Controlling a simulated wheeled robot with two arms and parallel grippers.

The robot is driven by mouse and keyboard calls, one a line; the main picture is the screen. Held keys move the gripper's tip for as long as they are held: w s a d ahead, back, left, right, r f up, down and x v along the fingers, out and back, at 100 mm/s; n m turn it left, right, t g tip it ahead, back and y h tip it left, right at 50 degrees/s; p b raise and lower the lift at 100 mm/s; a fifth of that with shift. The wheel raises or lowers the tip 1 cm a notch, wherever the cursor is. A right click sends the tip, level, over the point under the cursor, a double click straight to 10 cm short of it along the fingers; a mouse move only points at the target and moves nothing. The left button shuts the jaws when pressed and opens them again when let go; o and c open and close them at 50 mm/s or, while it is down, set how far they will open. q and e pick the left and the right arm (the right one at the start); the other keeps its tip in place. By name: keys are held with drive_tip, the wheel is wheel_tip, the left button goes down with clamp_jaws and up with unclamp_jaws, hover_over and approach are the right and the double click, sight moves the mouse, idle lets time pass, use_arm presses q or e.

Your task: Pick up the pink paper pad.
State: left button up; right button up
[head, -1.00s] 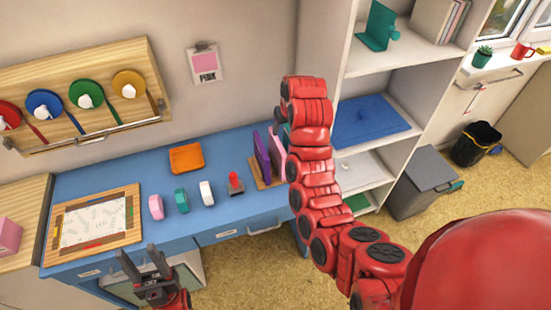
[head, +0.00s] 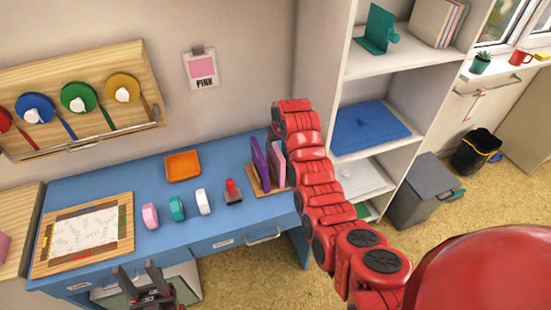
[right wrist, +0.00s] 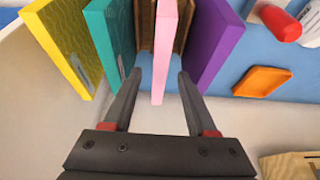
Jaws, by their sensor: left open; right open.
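The pink paper pad (head: 278,163) stands upright in a wooden holder (head: 270,192) at the right end of the blue desk, partly behind my right arm. In the right wrist view the pink pad (right wrist: 165,50) is edge-on between a teal pad (right wrist: 108,45) and a purple pad (right wrist: 216,42). My right gripper (right wrist: 162,78) is open, one finger on each side of the pink pad's near edge; I cannot tell whether they touch it. The right gripper is hidden in the head view. My left gripper (head: 138,272) is open and empty at the desk's front edge.
A yellow pad (right wrist: 62,42) stands beyond the teal one. On the desk are a red-topped stamp (head: 232,192), an orange tray (head: 183,166), several small coloured items and a framed board (head: 82,231). A white shelf unit (head: 345,80) stands close to my right arm.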

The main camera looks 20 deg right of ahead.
drive_tip(key=shift+p+x, duration=0.35)
drive_tip(key=shift+x, duration=0.95)
drive_tip(key=shift+f+b, duration=0.2)
drive_tip(key=shift+b, duration=0.2)
clamp_jaws()
idle(1.1)
